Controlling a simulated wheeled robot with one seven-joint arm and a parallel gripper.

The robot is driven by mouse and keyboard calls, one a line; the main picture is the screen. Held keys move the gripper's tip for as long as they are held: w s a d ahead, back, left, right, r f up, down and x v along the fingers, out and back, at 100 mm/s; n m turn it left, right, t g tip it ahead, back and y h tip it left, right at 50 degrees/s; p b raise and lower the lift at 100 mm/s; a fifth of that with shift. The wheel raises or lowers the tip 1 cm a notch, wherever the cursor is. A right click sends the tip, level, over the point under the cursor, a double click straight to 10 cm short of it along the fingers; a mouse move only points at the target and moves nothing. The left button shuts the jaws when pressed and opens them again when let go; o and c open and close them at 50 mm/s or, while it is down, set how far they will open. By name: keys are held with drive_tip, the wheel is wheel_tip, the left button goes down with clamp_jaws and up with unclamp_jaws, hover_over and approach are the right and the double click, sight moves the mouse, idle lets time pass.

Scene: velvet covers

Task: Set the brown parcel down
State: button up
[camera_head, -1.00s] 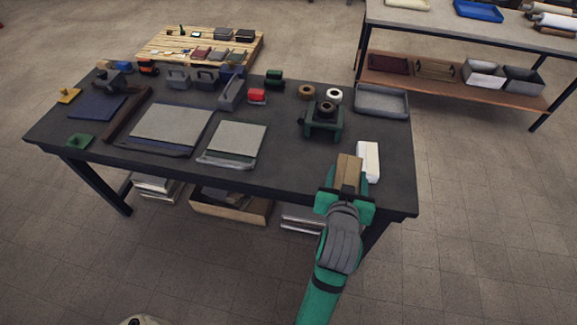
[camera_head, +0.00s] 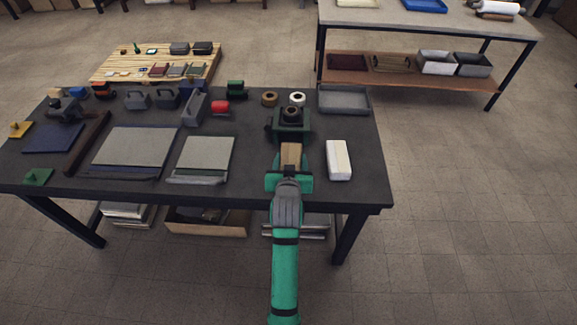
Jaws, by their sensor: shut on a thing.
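The brown parcel (camera_head: 291,155) shows at the far end of my gripper (camera_head: 290,172), which is shut on it. The gripper has green jaws and hides the parcel's near part. Parcel and gripper are over the right part of the dark workbench (camera_head: 255,180), just in front of the green tape dispenser. I cannot tell whether the parcel touches the bench top.
A white block (camera_head: 339,160) lies to the right of my gripper. The green tape dispenser (camera_head: 290,124) stands behind the parcel. A grey tray (camera_head: 344,99) sits at the bench's back right corner. Grey boards (camera_head: 205,154) lie to the left. The bench's front right is bare.

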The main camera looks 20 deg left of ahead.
drive_tip(key=shift+w+a+f, duration=0.3)
drive_tip(key=shift+w+f, duration=0.05)
drive_tip(key=shift+f, duration=0.15)
drive_tip(key=shift+w+a+f, duration=0.3)
drive_tip(key=shift+f, duration=1.65)
drive_tip(key=shift+f, duration=0.15)
drive_tip(key=o, duration=1.3)
